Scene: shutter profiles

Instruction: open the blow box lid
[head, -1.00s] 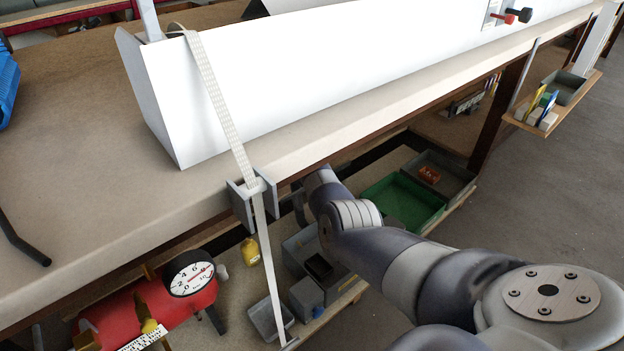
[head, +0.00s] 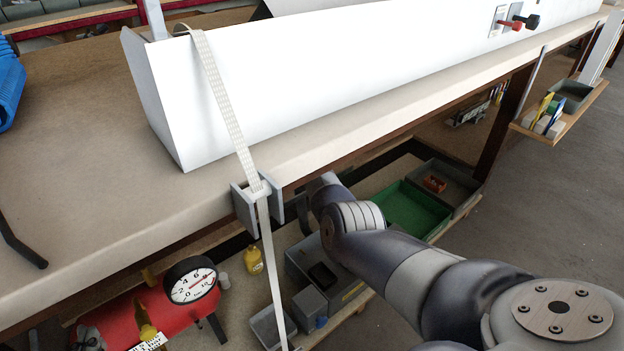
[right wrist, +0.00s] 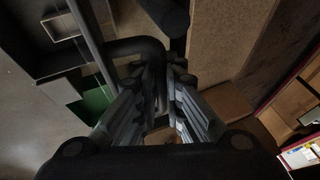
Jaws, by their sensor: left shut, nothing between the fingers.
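A long white box (head: 300,85), which I take to be the blow box, lies on the workbench (head: 100,200). Its upper part is cut off by the frame, and I cannot make out a separate lid. A pale strap (head: 222,105) hangs over its left end and down past the bench edge.
A grey bracket (head: 257,202) sits on the bench edge around the strap. Below are a red tank with a gauge (head: 190,280), a green tray (head: 412,208) and grey bins. Small red and black handles (head: 518,23) are on the box. The bench left of the box is mostly clear.

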